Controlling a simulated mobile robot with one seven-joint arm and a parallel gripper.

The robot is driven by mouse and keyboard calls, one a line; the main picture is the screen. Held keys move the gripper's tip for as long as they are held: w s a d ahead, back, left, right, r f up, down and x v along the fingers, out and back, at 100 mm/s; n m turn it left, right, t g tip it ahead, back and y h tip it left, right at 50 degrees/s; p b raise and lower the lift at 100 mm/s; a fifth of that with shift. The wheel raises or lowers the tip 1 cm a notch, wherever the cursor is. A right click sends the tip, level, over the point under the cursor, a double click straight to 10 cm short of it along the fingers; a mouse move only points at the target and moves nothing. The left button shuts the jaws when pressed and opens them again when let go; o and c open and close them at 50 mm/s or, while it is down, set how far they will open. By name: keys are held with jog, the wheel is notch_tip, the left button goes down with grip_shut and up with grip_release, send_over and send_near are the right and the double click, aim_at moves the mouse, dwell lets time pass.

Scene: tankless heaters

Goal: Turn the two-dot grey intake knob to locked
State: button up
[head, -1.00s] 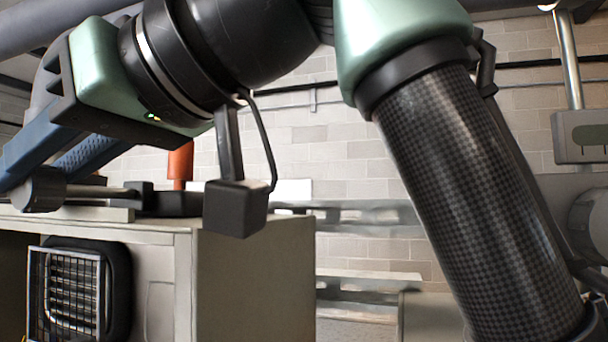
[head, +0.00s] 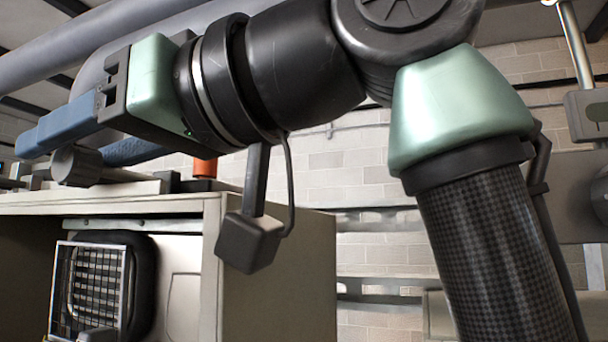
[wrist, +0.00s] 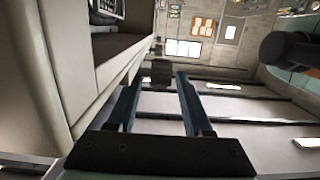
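My gripper (head: 62,140) is at the upper left of the head view, with blue fingers pointing left above a cabinet top. In the wrist view my gripper (wrist: 157,82) is open, its two fingers well apart and nothing gripped. A round dark grey knob-like part (head: 75,165) shows just below the fingers in the head view; I cannot tell whether they touch it. No dots can be made out on it, so I cannot confirm that it is the intake knob. A small dark block (wrist: 160,71) shows beyond the fingertips in the wrist view.
The beige cabinet (head: 275,275) stands below my gripper, with a wire-grille unit (head: 92,290) in its open front. An orange cylinder (head: 205,168) stands on or behind its top. A large grey pipe (head: 125,30) runs overhead. A dark cylinder (wrist: 285,50) is at right in the wrist view.

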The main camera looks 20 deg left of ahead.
jog(key=shift+d, duration=0.1)
jog(key=d+b, duration=0.1)
jog(key=d, duration=0.3)
jog(key=d+r+b, duration=0.1)
jog(key=d+b, duration=0.1)
jog(key=d, duration=0.2)
jog(key=s+d+b, duration=0.1)
jog(key=d, duration=0.3)
jog(key=shift+d+r, duration=0.3)
